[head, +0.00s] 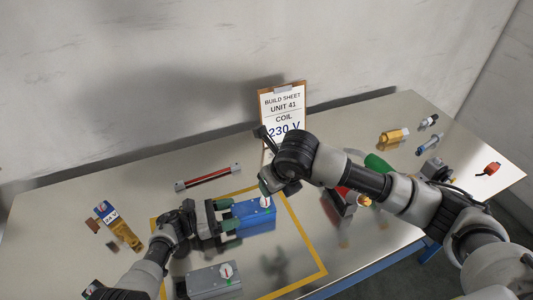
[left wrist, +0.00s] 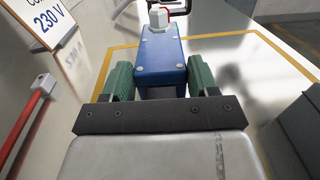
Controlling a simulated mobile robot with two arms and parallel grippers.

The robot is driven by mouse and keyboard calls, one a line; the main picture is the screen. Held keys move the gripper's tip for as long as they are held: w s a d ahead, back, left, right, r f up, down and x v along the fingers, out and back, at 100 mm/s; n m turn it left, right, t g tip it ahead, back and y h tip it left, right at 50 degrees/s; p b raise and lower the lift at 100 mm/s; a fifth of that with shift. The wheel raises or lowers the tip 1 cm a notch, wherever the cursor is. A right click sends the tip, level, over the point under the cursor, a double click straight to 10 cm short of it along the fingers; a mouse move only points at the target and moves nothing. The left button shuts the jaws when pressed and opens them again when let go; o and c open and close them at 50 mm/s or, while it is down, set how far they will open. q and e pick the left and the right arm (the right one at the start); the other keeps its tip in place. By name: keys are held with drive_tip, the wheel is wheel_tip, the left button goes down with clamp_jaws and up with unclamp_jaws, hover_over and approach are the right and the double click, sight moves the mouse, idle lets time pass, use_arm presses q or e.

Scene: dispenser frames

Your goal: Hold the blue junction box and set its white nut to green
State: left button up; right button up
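The blue junction box (head: 258,219) lies inside the yellow outline on the table. Its white nut (head: 265,202), with a red mark, is on its top towards the right end; the nut also shows in the left wrist view (left wrist: 159,19). My left gripper (head: 226,217) has its green fingers on both sides of the blue box (left wrist: 160,62) and is shut on it. My right gripper (head: 268,180) is just above and behind the nut, apart from it in the head view. Its own wrist hides most of its fingers.
A grey box (head: 213,281) with a white dial is at the front. The build sheet (head: 283,108) reads COIL 230 V. A red rod (head: 208,177) lies behind; a coil marked 24 V (head: 107,212) lies left. Brass and blue fittings (head: 393,138) lie right, beyond my right arm.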

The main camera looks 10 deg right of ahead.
use_arm(q)
drive_tip(key=o, duration=0.5)
